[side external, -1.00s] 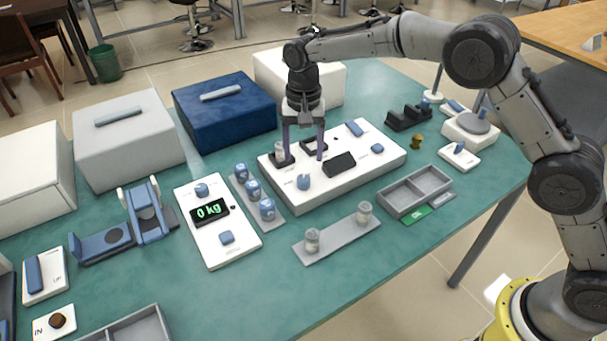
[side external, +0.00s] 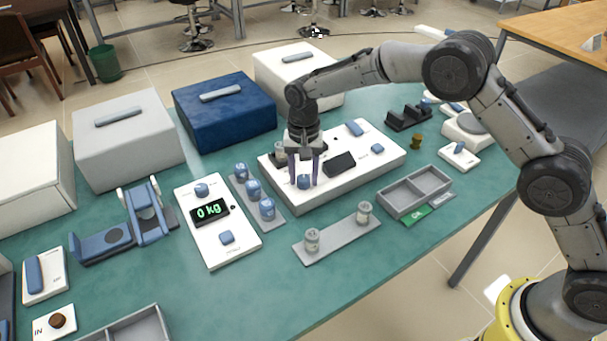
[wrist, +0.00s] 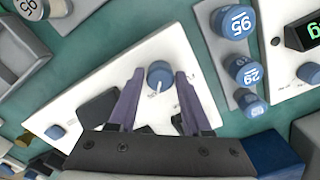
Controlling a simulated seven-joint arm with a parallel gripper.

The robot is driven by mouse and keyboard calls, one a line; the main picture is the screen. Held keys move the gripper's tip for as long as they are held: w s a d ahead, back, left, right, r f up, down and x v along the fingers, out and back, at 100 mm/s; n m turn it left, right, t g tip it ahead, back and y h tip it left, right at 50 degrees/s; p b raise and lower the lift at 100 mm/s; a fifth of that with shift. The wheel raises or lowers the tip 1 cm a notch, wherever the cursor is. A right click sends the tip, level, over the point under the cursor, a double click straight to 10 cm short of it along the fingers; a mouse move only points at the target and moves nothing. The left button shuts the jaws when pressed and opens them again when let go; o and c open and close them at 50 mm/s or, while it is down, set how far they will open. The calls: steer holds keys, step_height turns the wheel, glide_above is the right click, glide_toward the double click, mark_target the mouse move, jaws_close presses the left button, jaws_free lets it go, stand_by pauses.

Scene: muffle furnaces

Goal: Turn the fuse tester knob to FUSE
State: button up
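The fuse tester (side external: 345,180) is a wide white panel in the middle of the table. Its round blue knob (side external: 304,182) is near the panel's front left; the knob shows in the wrist view too (wrist: 160,74), with a pale mark beside it. Lettering near the knob is too small to read. My gripper (side external: 304,183) points down over the knob. In the wrist view my gripper (wrist: 159,73) is open, one purple finger on each side of the knob, with narrow gaps. The tester's rear left part is partly hidden behind my gripper.
A dark block (side external: 339,164) sits on the panel near the knob. A rack of blue numbered cylinders (side external: 253,190) stands left, beside the scale reading 0 kg (side external: 209,211). A grey strip with two jars (side external: 338,235) lies in front, and a two-part tray (side external: 416,190) to the right.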

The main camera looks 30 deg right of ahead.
jaws_close()
steer(key=shift+n, duration=0.3)
steer(key=n, duration=0.3)
steer(key=shift+n, duration=0.4)
steer(key=n, duration=0.8)
steer(key=shift+r, duration=0.1)
steer(key=shift+n, duration=1.8)
